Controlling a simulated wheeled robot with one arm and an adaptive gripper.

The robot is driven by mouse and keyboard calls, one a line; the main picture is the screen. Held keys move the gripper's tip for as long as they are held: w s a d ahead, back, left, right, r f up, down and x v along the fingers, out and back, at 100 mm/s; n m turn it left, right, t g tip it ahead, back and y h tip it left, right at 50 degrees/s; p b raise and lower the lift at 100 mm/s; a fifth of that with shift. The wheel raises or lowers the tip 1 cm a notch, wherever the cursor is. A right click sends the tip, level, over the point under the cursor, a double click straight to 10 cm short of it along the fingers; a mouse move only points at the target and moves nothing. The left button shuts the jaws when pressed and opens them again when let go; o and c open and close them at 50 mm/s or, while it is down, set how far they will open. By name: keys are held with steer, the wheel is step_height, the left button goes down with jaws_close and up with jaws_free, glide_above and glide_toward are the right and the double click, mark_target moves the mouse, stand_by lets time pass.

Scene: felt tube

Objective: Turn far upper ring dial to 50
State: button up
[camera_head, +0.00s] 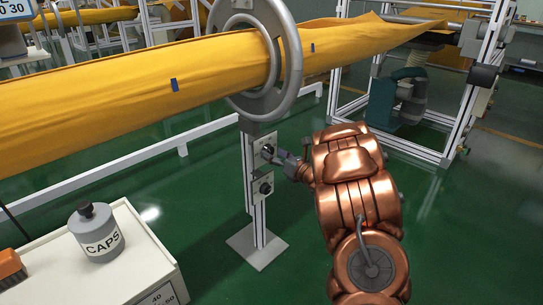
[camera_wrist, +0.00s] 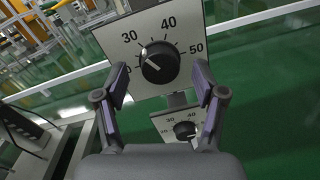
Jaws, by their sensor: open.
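The upper dial (camera_head: 267,150) is a black knob on a light plate on the post below the ring. In the wrist view the upper dial (camera_wrist: 160,62) faces me, with 30, 40 and 50 readable around it and a number at left partly covered by a finger. A small white mark shows on the knob's left side; its exact reading is unclear. My gripper (camera_wrist: 161,76) is open, one finger on each side of the knob, apparently not touching it. In the head view my gripper (camera_head: 284,159) is close in front of the upper plate.
A similar lower dial (camera_wrist: 185,131) sits just below, near the right finger; it also shows in the head view (camera_head: 265,187). The grey ring (camera_head: 286,95) surrounds a yellow felt tube (camera_head: 130,95) above. A cabinet (camera_head: 150,246) with a CAPS jar (camera_head: 97,236) stands at left.

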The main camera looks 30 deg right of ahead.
steer(key=shift+w+a, duration=0.15)
steer(key=shift+w, duration=0.6)
steer(key=c, duration=1.1)
steer(key=shift+c, duration=0.2)
